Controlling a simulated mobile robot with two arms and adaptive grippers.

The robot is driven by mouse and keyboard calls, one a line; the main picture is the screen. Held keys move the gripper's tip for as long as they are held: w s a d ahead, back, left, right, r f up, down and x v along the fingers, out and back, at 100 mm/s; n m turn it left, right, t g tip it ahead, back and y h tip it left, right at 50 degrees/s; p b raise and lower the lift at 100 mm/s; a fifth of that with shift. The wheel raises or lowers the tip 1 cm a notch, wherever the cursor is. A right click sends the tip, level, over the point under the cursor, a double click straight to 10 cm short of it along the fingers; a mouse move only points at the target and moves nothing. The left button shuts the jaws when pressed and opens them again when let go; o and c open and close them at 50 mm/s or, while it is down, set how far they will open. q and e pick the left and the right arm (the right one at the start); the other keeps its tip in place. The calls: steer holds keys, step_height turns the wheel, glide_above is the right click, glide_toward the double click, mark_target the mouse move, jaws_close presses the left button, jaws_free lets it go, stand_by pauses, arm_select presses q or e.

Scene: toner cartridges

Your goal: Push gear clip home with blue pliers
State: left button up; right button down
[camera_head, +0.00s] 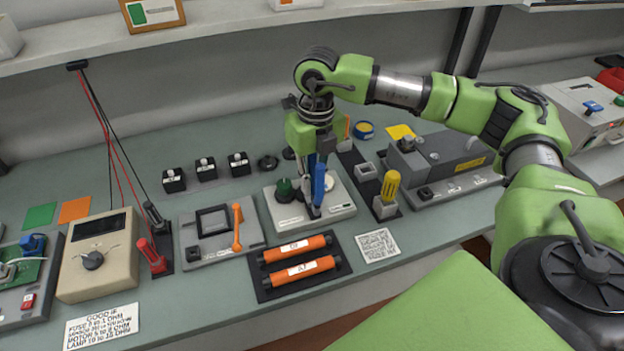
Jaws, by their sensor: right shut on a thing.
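My right gripper (316,158) points straight down over the middle of the bench, shut on the blue pliers (319,182). The pliers stand upright, with their lower end at a light grey fixture plate (345,211). A dark green knob or gear (284,188) sits on the plate just left of the pliers, and a pale round part (327,182) sits just behind and right of them. The gear clip cannot be made out, and the plier tips are too small to tell whether they touch anything. My left gripper is not in view.
Two orange toner cartridges (297,271) lie on a dark mat in front of the plate. A yellow-handled tool (390,186) stands upright close on the right. A grey tray with an orange lever (238,228) is on the left. A beige meter (97,262) stands further left.

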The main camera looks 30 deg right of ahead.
steer(key=shift+r+p, duration=2.45)
steer(key=shift+r, duration=1.6)
